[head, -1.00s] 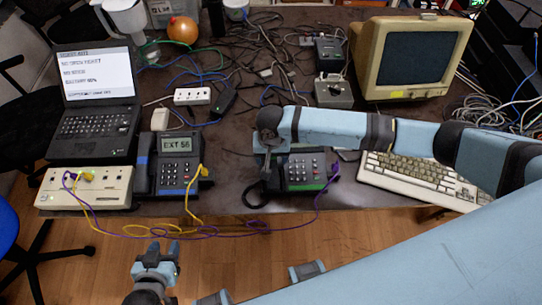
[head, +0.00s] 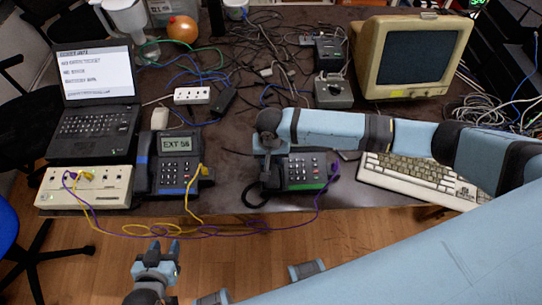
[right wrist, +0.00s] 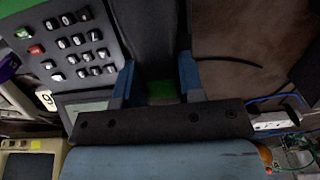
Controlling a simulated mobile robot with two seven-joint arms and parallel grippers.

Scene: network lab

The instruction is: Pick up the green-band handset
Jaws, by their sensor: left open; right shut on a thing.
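The green-band handset (head: 272,179) is dark and lies at the left side of the right-hand desk phone (head: 303,171), whose front edge has a green strip. My right gripper (head: 270,150) comes down over the handset's far end and hides part of it. In the right wrist view the two blue fingers (right wrist: 158,85) are shut on the dark handset (right wrist: 150,35), with its green band showing between them. I cannot tell whether it is clear of its cradle. My left gripper (head: 163,246) is open and empty, in front of the table's front edge.
A second phone (head: 177,165) with a blue-band handset (head: 143,167) stands left, showing EXT 56. A beige box (head: 85,188) and laptop (head: 95,103) are further left. A keyboard (head: 418,178) lies right. Yellow and purple cables (head: 190,231) hang along the front edge.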

